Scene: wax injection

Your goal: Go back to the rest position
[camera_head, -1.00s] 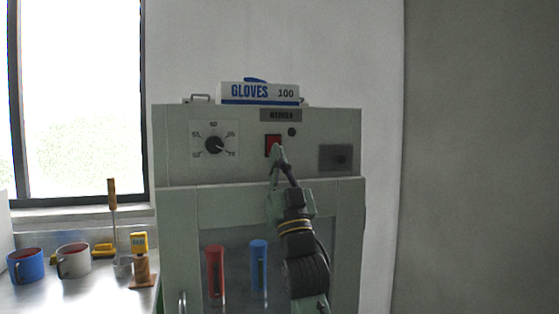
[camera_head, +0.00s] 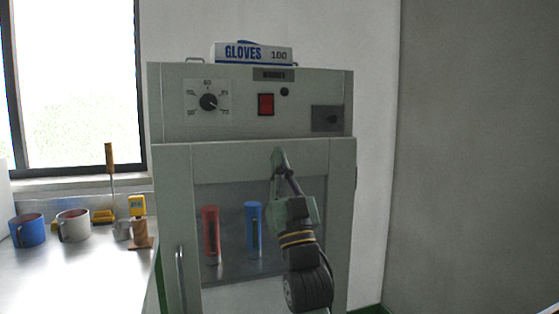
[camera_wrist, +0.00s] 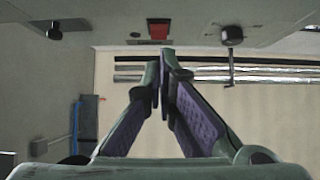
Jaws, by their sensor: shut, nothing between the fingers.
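My gripper (camera_head: 279,153) is shut and empty, with its fingertips in front of the top of the cabinet door, below the red switch (camera_head: 266,104). In the wrist view my gripper (camera_wrist: 163,54) shows its two fingers meeting at the tips, with the red switch (camera_wrist: 158,29) just beyond them. The grey-green cabinet (camera_head: 170,160) has a dial (camera_head: 208,101) left of the switch and a dark panel (camera_head: 327,119) to its right. The gap between fingertips and cabinet is hard to judge.
Red (camera_head: 211,235) and blue (camera_head: 253,230) cylinders stand behind the cabinet's window. A glove box (camera_head: 252,52) lies on top.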

